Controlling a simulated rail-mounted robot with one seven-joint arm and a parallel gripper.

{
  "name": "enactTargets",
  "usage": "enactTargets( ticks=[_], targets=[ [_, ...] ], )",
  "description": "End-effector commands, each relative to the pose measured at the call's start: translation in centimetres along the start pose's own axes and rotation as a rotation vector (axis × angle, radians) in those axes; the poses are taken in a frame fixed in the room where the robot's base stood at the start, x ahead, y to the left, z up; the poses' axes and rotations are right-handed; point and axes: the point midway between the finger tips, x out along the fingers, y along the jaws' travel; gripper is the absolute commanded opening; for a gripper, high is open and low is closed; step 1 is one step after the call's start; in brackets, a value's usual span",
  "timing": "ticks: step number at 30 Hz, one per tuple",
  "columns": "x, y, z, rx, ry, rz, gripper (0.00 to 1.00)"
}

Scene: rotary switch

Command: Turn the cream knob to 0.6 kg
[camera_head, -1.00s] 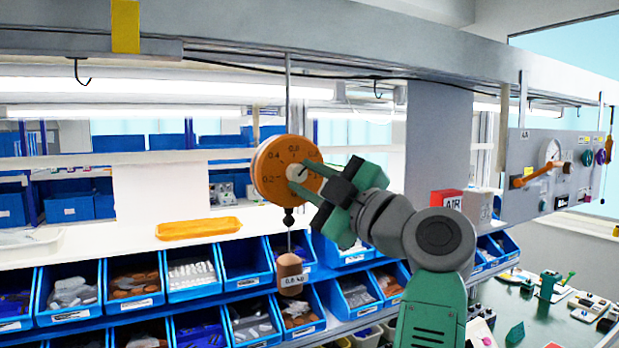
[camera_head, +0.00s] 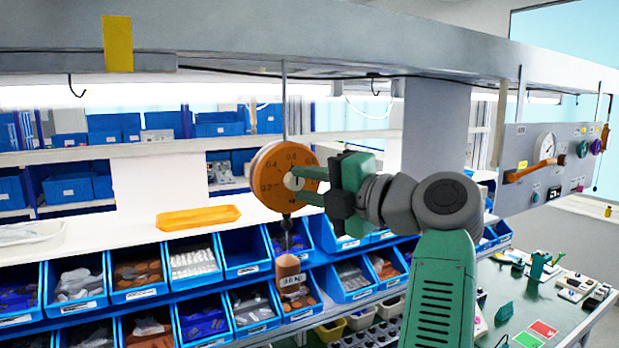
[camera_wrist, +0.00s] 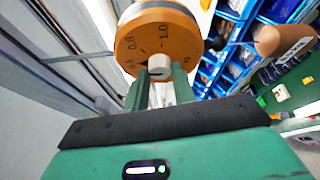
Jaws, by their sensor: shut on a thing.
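The cream knob (camera_head: 290,181) sits at the middle of a round orange dial (camera_head: 268,165), which hangs from the beam. My gripper (camera_head: 303,184) reaches it from the right with its green fingers shut on the knob. In the wrist view the knob (camera_wrist: 159,65) lies between the two fingertips (camera_wrist: 160,78), in front of the dial face (camera_wrist: 140,44). The dial's numbers include 0.2, 0.4 and 0.6 in the head view. The fingers hide part of the face, and I cannot tell where the knob points. A brown weight (camera_head: 288,268) hangs below the dial.
The grey overhead beam (camera_head: 350,42) runs above the dial. Blue bins (camera_head: 245,256) with parts stand below, and an orange tray (camera_head: 198,218) lies on the shelf. A grey panel (camera_head: 520,150) with a gauge and an orange lever hangs at the right.

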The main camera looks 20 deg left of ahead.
Motion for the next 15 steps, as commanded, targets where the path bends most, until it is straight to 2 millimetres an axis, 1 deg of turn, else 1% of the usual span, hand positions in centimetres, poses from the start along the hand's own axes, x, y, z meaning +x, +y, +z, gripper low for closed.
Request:
enactTargets(
  ticks=[6, 15],
  targets=[
    [-0.03, 0.13, 0.05, -0.042, 0.000, -0.017, 0.03],
    [-0.02, 0.06, 0.04, -0.053, 0.001, -0.021, 0.03]
  ],
)
